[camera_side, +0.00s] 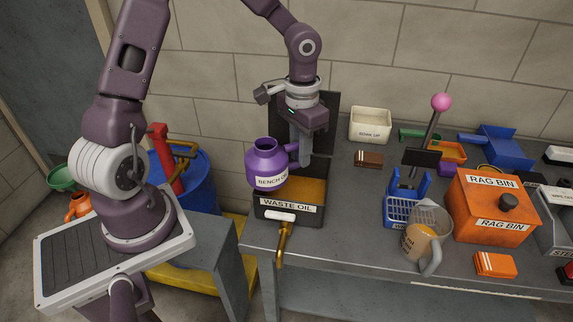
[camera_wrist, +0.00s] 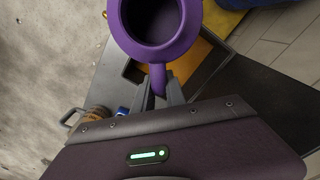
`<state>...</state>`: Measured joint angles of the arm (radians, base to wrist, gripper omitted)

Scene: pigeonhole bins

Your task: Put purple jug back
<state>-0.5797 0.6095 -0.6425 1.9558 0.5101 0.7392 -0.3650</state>
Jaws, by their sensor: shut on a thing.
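The purple jug (camera_side: 267,160), with a white label reading "BENCH O…", is held upright in the air above the waste oil container (camera_side: 289,215). My gripper (camera_side: 297,155) is shut on the jug's handle, on the jug's right side in the side view. In the wrist view the jug (camera_wrist: 157,50) shows from above with its round mouth open and dark inside. My gripper's fingers (camera_wrist: 160,92) close on the handle there. The jug's base hides part of the waste oil container's left side, so I cannot tell the exact gap between them.
A brass tap (camera_side: 285,240) sticks out at the container's front. To the right stand a clear mug (camera_side: 423,240), a blue basket (camera_side: 402,212), an orange rag bin (camera_side: 480,212) and a white soap box (camera_side: 370,125). Bare bench (camera_side: 350,215) lies between container and basket.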

